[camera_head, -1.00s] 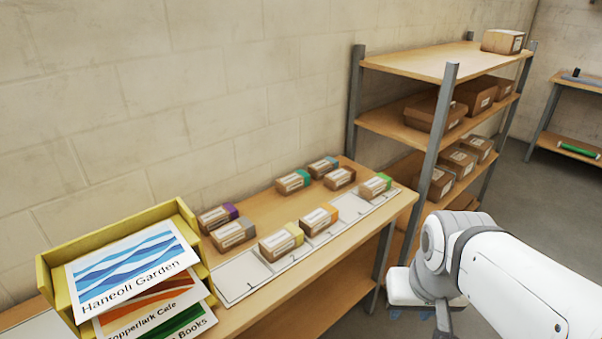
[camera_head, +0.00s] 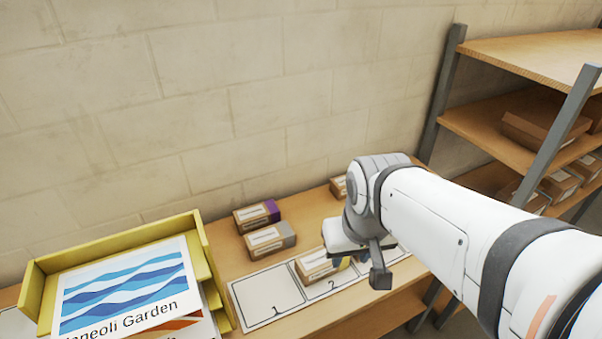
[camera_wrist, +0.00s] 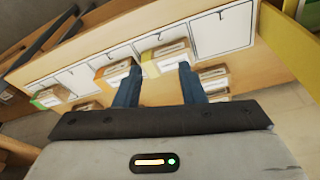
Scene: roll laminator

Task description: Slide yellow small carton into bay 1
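The yellow small carton (camera_head: 312,264), brown with a white label and a yellow end, sits on the numbered strip at bay 2 (camera_head: 325,290). It also shows in the wrist view (camera_wrist: 168,52), ahead of and roughly between my fingertips. Bay 1 (camera_head: 268,296) is an empty white rectangle left of the carton; it also shows in the wrist view (camera_wrist: 222,30). My gripper (camera_wrist: 157,78) is open, its two blue fingers apart with nothing between them.
A purple-ended carton (camera_head: 257,215) and a grey-ended carton (camera_head: 270,239) stand behind the bays. An orange-ended carton (camera_wrist: 112,68) sits one bay over. A yellow tray (camera_head: 205,240) with printed sheets is left of bay 1. Shelving (camera_head: 445,90) stands at right.

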